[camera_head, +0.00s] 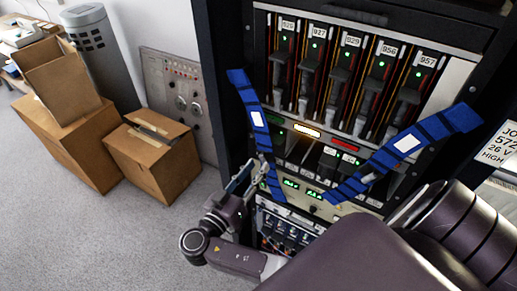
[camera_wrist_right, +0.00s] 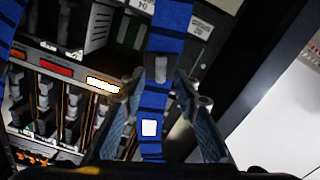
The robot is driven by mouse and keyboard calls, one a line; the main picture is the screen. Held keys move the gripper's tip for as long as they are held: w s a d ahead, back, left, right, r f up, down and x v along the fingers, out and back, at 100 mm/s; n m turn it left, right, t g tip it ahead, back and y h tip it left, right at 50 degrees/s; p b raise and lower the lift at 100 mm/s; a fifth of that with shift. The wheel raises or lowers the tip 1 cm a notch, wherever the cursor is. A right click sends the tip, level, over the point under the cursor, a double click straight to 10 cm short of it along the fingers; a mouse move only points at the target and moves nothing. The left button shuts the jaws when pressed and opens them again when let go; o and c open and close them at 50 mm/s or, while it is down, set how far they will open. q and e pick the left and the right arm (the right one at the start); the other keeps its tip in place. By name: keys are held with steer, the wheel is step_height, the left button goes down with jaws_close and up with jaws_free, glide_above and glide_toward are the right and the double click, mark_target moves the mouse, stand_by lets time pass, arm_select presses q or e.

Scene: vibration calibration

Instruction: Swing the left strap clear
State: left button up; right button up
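The left strap (camera_head: 257,120) is a blue segmented band with a white label, hanging slantwise across the left of the equipment rack (camera_head: 230,130). The right strap (camera_head: 407,144) is a similar blue band, slanting across the rack's right side. My right gripper (camera_head: 252,172) is at the lower part of the left strap. In the right wrist view its fingers (camera_wrist_right: 160,125) stand apart, with a blue strap (camera_wrist_right: 172,30) running between them and gaps on both sides. A grey clip (camera_wrist_right: 158,68) sits on that strap. My left gripper is not in view.
Numbered modules with green lights (camera_head: 352,65) fill the rack behind the straps. Cardboard boxes (camera_head: 155,160) and a grey bin (camera_head: 100,55) stand at the left. A grey control panel (camera_head: 180,95) leans beside the rack. The carpet at the lower left is clear.

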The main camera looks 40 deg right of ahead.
mark_target(262, 152)
steer(key=shift+x, duration=1.05)
steer(key=shift+c, duration=0.3)
jaws_close()
